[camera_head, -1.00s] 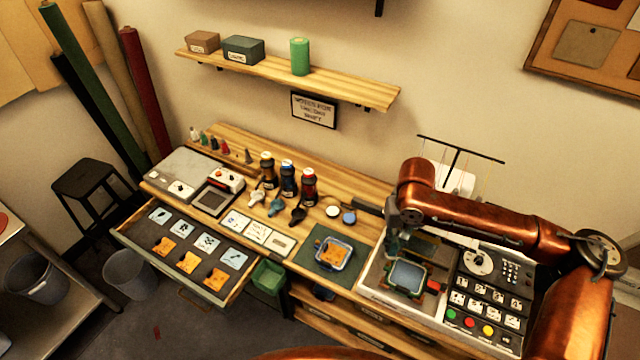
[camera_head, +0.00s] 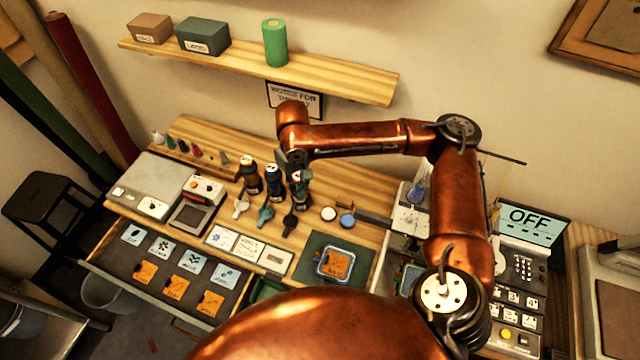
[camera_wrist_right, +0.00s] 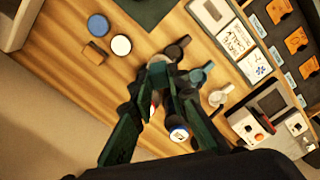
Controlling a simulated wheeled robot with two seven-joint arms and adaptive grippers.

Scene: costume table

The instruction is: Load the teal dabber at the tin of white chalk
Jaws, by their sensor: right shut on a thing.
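My right gripper (camera_head: 299,180) is over the rightmost dark bottle, behind the dark scoop. The round tin with a white top, the white chalk (camera_head: 328,213), stands on the wooden table right of the gripper. It also shows in the wrist view (camera_wrist_right: 121,45), apart from the fingers. A blue-topped round tin (camera_head: 347,220) stands beside it. My left gripper is not in view.
Bottles (camera_head: 272,181) stand close around the right gripper, with white, teal (camera_head: 265,217) and dark (camera_head: 290,225) scoops in front. A green mat (camera_head: 312,250) with a blue-rimmed tray (camera_head: 347,277) lies near the front edge. The wood around the tins is mostly clear.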

